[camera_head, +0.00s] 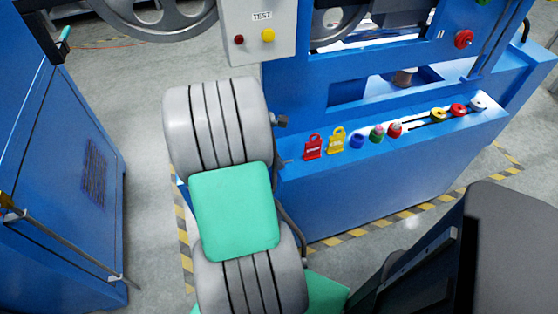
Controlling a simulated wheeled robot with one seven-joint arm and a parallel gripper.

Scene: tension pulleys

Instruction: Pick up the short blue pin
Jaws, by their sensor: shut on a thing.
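A small blue piece (357,141) stands on the machine's blue front ledge, right of a yellow tag. It may be a short blue pin, but it is too small to tell. The jaws of my gripper cannot be made out in this view, and neither can anything held in them. My grey and green arm links cross the middle of the picture and run down to the lower edge.
The blue ledge (390,190) also carries a red tag (313,147), a yellow tag (336,139), a green-and-red piece (376,134) and several others. A white TEST panel (257,28) is above. A blue cabinet (60,190) stands left, with grey floor between.

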